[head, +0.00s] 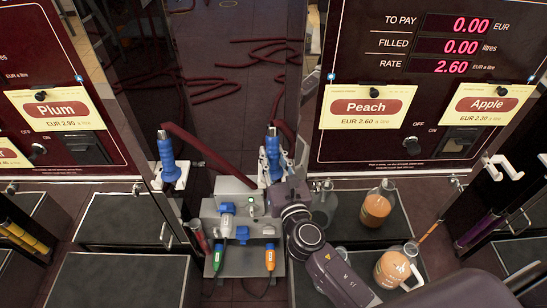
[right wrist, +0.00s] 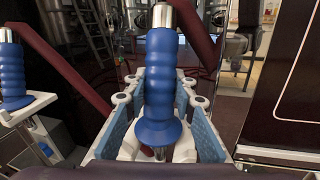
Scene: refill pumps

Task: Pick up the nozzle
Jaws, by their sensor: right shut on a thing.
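A blue ribbed nozzle (head: 272,145) with a metal tip stands upright between the Plum and Peach pumps. My right gripper (head: 273,163) is around it, with one finger on each side, shut on it. In the right wrist view the nozzle (right wrist: 158,80) stands between the blue finger pads of my right gripper (right wrist: 159,103). Its lower end is partly hidden by the gripper. A second blue nozzle (head: 167,160) stands in a holder at the left pump; it also shows at the left of the right wrist view (right wrist: 12,75). My left gripper is not in view.
The Peach and Apple pump panel (head: 365,155) stands close on the right, the Plum panel (head: 75,160) on the left. Dark red hoses (head: 205,150) hang behind. An orange-filled bottle (head: 377,204) and jug (head: 396,266) stand at the right.

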